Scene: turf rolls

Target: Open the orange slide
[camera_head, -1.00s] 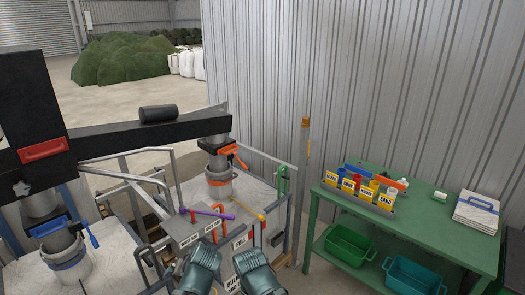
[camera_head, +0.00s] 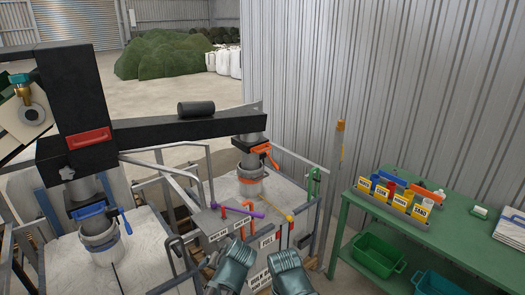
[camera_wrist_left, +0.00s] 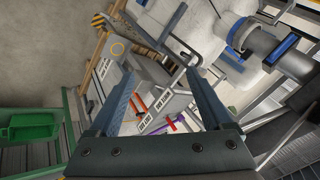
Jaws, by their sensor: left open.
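The orange slide (camera_head: 262,149) is an orange gate with a handle on the grey pipe under the right end of the black beam. I cannot pick out the orange slide in the left wrist view.
A labelled panel (camera_head: 225,228) with purple and red levers stands before the orange slide. Metal rails surround the stations.

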